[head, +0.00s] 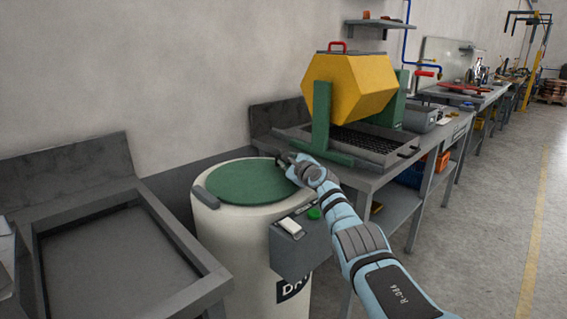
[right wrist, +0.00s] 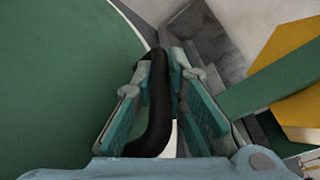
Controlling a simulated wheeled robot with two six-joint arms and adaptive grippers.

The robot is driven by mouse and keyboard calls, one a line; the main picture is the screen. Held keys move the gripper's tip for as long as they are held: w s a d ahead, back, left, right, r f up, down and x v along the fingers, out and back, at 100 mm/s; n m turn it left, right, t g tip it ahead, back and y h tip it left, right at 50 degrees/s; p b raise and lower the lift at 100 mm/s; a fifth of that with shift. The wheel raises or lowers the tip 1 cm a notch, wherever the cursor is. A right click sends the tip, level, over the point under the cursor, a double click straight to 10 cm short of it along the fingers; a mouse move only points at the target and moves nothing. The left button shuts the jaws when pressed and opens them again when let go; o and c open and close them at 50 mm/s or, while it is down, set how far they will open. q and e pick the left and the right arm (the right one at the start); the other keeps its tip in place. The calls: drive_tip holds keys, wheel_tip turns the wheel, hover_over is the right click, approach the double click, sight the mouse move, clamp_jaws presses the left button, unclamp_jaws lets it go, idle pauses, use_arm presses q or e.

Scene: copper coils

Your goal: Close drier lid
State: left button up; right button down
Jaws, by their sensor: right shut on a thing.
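The drier (head: 235,245) is a cream drum with its green lid (head: 240,182) lying flat over the top in the head view. The lid's green surface also fills the left of the right wrist view (right wrist: 60,80). My right gripper (head: 286,160) is at the lid's far right edge. In the right wrist view its two teal fingers (right wrist: 165,105) are shut around a black curved handle (right wrist: 158,95) beside the lid. The fingers partly hide the handle. My left gripper is not in view.
A grey control box (head: 300,240) with a green button (head: 314,213) is on the drier's front right. A yellow tumbler (head: 350,88) on a green frame stands on the bench behind. A grey sink table (head: 110,250) is at the left.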

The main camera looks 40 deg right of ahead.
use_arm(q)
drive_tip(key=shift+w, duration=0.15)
use_arm(e)
drive_tip(key=shift+f, duration=0.35)
drive_tip(key=c, duration=1.6)
unclamp_jaws()
drive_tip(key=shift+r, duration=0.1)
drive_tip(key=shift+s+a+r, duration=0.1)
drive_tip(key=shift+s, duration=0.55)
drive_tip(key=v, duration=1)
drive_tip(key=shift+s, duration=0.15)
drive_tip(key=shift+s+a+r, duration=0.1)
drive_tip(key=shift+s, duration=0.15)
